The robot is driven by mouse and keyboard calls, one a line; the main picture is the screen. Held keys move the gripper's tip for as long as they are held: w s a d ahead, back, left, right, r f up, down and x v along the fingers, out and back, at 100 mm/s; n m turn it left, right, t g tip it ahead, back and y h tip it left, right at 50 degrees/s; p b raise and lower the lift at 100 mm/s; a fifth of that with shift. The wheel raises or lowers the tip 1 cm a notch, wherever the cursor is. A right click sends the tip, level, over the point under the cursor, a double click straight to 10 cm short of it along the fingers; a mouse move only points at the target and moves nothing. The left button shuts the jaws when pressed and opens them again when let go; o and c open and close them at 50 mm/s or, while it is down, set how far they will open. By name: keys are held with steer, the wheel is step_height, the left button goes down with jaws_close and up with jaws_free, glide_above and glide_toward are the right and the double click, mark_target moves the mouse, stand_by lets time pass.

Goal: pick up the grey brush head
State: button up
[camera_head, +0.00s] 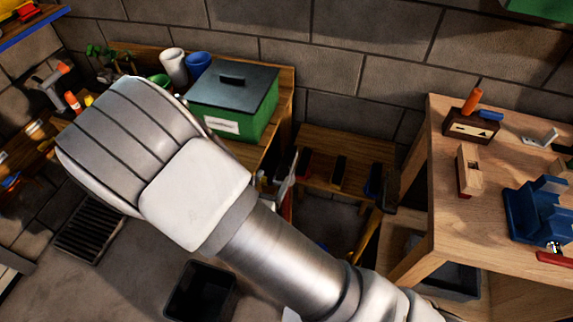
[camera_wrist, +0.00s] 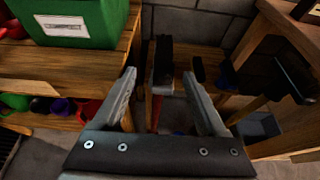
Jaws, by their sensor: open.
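A dark grey brush-like head (camera_wrist: 163,56) shows in the wrist view, upright just beyond and between my fingertips, with a red handle (camera_wrist: 156,112) below it. I cannot tell for sure that it is the grey brush head. My gripper (camera_wrist: 159,73) is open with nothing between its fingers, and the head appears apart from them.
A green box (camera_head: 243,120) with a dark lid stands on a wooden bench left of the rack. A wooden workbench (camera_head: 420,190) with a blue holder (camera_head: 535,215) is at the right. A black bin (camera_head: 200,292) stands on the floor. Another black-headed tool (camera_wrist: 292,78) is at right.

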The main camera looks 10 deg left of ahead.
mark_target(286, 162)
steer(key=x, duration=0.5)
steer(key=shift+w+d, duration=0.1)
steer(key=shift+w, duration=0.15)
steer(key=shift+d+p+x, duration=0.2)
steer(key=shift+x, duration=1.15)
steer(key=shift+d+p+x, duration=0.15)
steer(key=shift+x, duration=1.2)
steer(key=shift+r, duration=0.15)
steer(key=shift+c, duration=0.2)
jaws_close()
